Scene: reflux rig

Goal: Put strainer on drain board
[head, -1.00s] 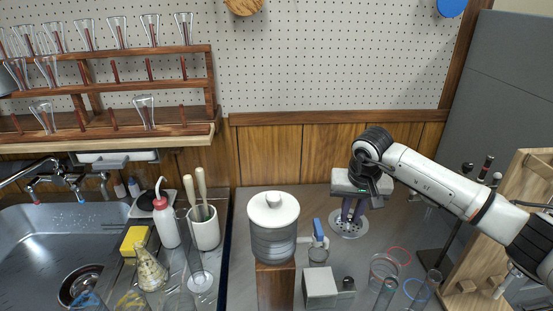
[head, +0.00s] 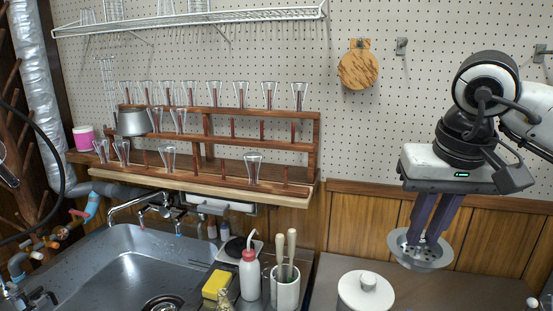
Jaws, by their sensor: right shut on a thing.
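The strainer (head: 422,262), a round grey metal disc with holes, is held at the right of the head view. My right gripper (head: 421,238) is shut on it, its two dark fingers pointing down onto the disc. The strainer is slightly tilted and appears raised in front of the wood panelling. A dark ribbed drain board (head: 197,284) lies between the sink and the counter at lower left, apart from the strainer. Its front part is cut off by the frame. My left gripper is not in view.
On or near the drain board stand a yellow sponge (head: 215,284), a wash bottle (head: 250,274) and a white pot (head: 286,290) with pestles. A white-lidded jar (head: 365,291) stands on the counter. The wooden peg rack (head: 205,181) with glassware is above the sink (head: 125,262).

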